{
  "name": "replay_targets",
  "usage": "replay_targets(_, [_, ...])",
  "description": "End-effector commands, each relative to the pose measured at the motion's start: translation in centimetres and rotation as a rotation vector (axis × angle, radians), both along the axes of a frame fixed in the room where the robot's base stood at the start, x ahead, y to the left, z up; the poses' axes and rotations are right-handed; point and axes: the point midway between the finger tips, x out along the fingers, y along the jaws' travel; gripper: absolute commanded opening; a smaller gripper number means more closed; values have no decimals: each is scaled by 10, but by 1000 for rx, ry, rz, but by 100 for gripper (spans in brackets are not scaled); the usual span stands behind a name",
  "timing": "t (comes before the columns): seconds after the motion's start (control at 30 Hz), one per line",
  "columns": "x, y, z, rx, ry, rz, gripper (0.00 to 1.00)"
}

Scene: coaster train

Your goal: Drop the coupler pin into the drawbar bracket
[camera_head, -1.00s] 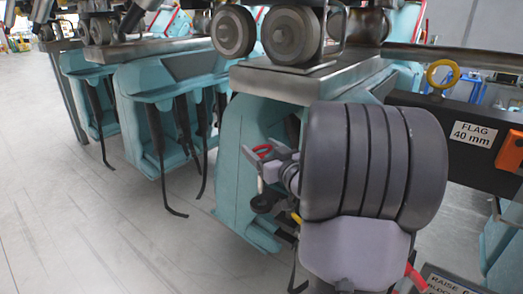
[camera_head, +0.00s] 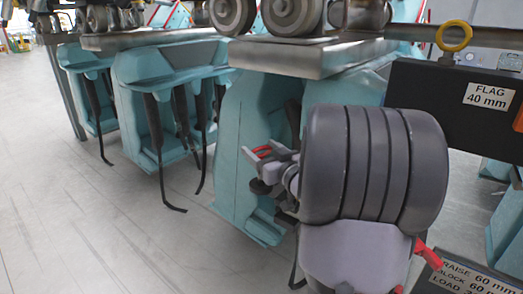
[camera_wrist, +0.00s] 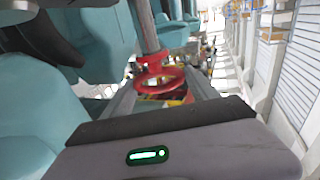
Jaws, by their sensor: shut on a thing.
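The coupler pin appears as a red ring handle with a grey metal shaft (camera_wrist: 146,28) in the wrist view, the shaft running toward the top of the picture. My gripper (camera_wrist: 160,88) is shut on it at the ring, which sits between the fingers. In the head view my gripper (camera_head: 266,163) shows at the left of my large grey wrist, with a bit of the red ring at its tip. It is in front of a teal car body, below a grey metal plate. I cannot make out the drawbar bracket for certain; my wrist covers much of the area.
A coaster train with teal seats (camera_head: 158,110) and wheels stands at left and above. A black bar (camera_head: 425,92) labelled "FLAG 40 mm" carries a yellow ring (camera_head: 454,36) at right. A "RAISE 60 mm" sign (camera_head: 465,280) is lower right. Floor (camera_head: 80,230) at left is clear.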

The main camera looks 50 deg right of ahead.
Motion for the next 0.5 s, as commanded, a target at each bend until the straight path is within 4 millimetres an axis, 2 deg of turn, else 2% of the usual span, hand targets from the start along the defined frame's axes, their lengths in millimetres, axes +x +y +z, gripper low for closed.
replay_targets(0.03, [0, 0, -8, -1, -1, 0, 8])
replay_targets(0.5, [0, 0, -47, -1, -1, 0, 8])
